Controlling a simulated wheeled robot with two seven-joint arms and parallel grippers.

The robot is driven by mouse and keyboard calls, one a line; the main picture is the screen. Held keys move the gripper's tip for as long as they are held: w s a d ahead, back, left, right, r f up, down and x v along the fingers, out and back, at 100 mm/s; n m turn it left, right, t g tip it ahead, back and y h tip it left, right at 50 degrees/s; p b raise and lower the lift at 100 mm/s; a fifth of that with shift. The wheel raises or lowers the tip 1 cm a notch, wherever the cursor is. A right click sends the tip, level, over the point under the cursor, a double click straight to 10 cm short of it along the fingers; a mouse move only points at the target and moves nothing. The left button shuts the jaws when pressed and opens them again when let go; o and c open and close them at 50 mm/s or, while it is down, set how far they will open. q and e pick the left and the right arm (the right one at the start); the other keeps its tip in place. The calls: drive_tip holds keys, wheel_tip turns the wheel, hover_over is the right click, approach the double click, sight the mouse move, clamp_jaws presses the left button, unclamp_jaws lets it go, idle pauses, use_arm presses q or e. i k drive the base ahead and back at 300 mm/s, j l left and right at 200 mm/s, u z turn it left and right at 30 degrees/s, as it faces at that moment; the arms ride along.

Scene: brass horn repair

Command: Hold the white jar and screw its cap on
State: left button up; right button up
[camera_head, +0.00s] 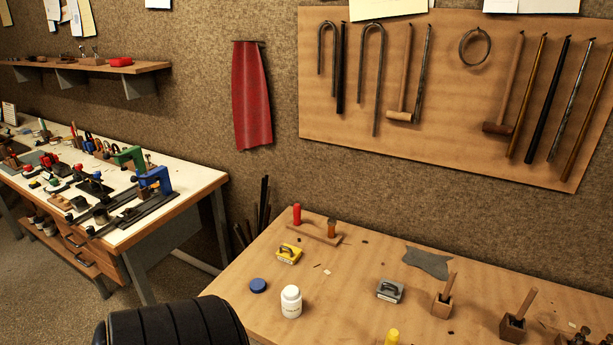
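The white jar (291,303) stands upright near the left front part of the wooden bench (330,317), with a label on its side. Its narrower white neck shows at the top. A round blue cap (258,285) lies flat on the bench to the left of the jar and slightly farther back, apart from it. Neither of my grippers is in view, and nothing touches the jar or the cap.
A yellow tin (288,254), a grey tin (390,291), a wooden rack (315,233) and a yellow-topped item (391,337) surround the jar at some distance. Wooden blocks (442,307) stand farther right. A black ribbed rounded shape (172,325) is at bottom left.

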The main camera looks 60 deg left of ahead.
sight(291, 296)
drive_tip(key=u, duration=1.95)
